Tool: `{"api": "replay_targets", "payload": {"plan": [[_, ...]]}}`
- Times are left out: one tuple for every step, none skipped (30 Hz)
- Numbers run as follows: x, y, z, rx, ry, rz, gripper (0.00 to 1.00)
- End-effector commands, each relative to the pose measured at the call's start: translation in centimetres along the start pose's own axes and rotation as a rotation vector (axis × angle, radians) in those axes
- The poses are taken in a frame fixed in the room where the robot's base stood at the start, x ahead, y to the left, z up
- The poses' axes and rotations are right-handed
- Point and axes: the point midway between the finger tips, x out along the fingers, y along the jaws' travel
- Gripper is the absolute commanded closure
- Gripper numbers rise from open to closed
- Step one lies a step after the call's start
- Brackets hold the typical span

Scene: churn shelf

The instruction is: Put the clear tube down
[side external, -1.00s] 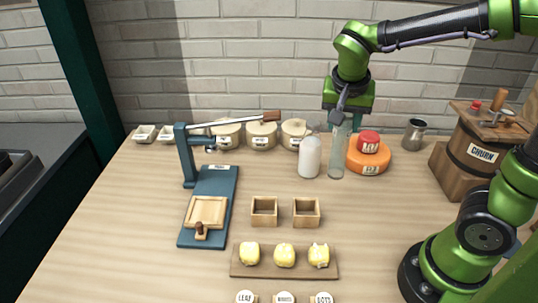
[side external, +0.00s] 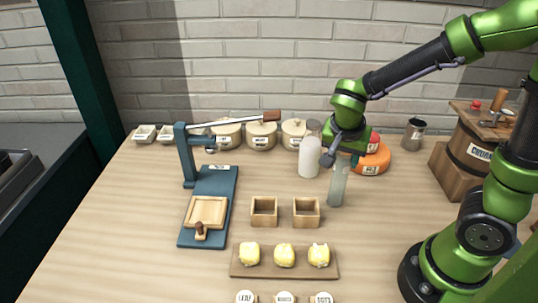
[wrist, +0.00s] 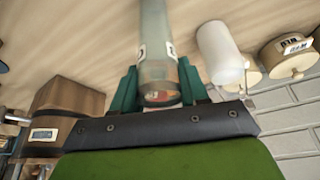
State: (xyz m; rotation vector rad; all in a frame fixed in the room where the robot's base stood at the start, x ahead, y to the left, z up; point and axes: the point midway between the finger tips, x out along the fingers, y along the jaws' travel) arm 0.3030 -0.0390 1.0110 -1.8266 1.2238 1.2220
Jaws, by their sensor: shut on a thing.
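The clear tube (side external: 338,184) stands upright in the side external view, right of the white bottle and behind the right wooden box. My gripper (side external: 344,157) is shut on its upper part. In the wrist view the tube (wrist: 153,45) runs away from between my green fingers (wrist: 158,88), with a small label on its side. Its lower end is close to the table top; I cannot tell whether it touches.
A white bottle (side external: 309,157) stands just left of the tube. An orange round (side external: 373,160) is behind right, partly hidden by my gripper. Two small wooden boxes (side external: 264,205) and a board of yellow pieces (side external: 236,263) lie in front. Table right of the boxes is clear.

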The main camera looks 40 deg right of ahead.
Motion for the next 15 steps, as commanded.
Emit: {"api": "replay_targets", "payload": {"plan": [[-0.04,-0.02,-0.02,0.000,0.000,-0.001,1.00],[-0.04,-0.03,-0.02,0.000,0.000,-0.001,1.00],[-0.01,-0.03,-0.01,0.000,0.000,-0.001,1.00],[0.04,-0.02,0.01,0.000,0.000,0.000,1.00],[0.12,-0.02,0.04,0.000,0.000,0.000,1.00],[0.24,-0.02,0.09,0.000,0.000,0.000,1.00],[0.28,-0.03,0.11,0.000,0.000,-0.001,0.55],[0.25,-0.04,0.09,0.000,0.000,-0.001,0.50],[0.24,-0.03,0.09,0.000,0.000,-0.001,0.44],[0.24,-0.03,0.09,0.000,0.000,-0.001,0.40],[0.24,-0.03,0.09,0.000,0.000,-0.001,0.35],[0.23,-0.03,0.09,0.000,0.000,-0.001,0.31],[0.23,-0.03,0.09,0.000,0.000,-0.001,0.31],[0.23,-0.03,0.09,0.000,0.000,-0.001,0.31],[0.23,-0.03,0.09,0.000,0.000,-0.001,0.31]]}}
